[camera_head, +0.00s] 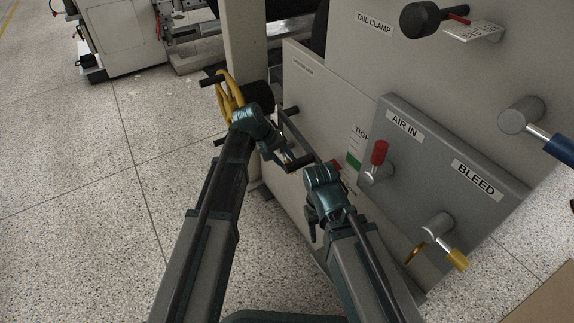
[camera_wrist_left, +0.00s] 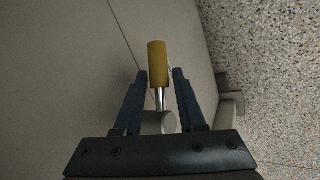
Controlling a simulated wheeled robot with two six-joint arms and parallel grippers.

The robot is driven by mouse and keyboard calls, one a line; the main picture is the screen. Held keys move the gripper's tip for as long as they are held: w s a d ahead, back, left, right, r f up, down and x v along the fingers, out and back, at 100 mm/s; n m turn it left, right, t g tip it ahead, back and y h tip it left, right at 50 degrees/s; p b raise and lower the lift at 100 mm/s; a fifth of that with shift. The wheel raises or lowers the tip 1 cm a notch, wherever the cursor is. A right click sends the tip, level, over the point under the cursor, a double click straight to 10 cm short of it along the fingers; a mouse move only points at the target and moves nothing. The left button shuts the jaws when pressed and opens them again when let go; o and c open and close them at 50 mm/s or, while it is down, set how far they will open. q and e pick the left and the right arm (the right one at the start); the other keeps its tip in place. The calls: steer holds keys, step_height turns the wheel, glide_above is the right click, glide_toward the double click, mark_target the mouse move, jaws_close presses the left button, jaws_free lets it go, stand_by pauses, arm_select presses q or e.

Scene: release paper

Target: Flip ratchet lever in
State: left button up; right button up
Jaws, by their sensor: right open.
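In the left wrist view, a lever with a yellow cylindrical grip (camera_wrist_left: 157,62) stands on a short metal rod above a grey round hub (camera_wrist_left: 168,122). My left gripper (camera_wrist_left: 159,75) is open, its two dark fingers on either side of the yellow grip; I cannot tell whether they touch it. In the head view, my left wrist (camera_head: 255,127) is by the machine's side panel, near the yellow handwheel, and hides much of what lies there. My right gripper (camera_head: 313,222) is open and empty in front of the panel, below a partly hidden "TIGH…" label (camera_head: 359,138).
A yellow handwheel (camera_head: 230,95) is at the left of the panel. On the right are a red-handled AIR IN valve (camera_head: 379,153), a yellow-handled BLEED valve (camera_head: 458,259), a blue-handled lever (camera_head: 561,147) and a black TAIL CLAMP knob (camera_head: 420,20). Speckled floor lies clear on the left.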

arm_select(q)
jaws_close()
stand_by(1.5)
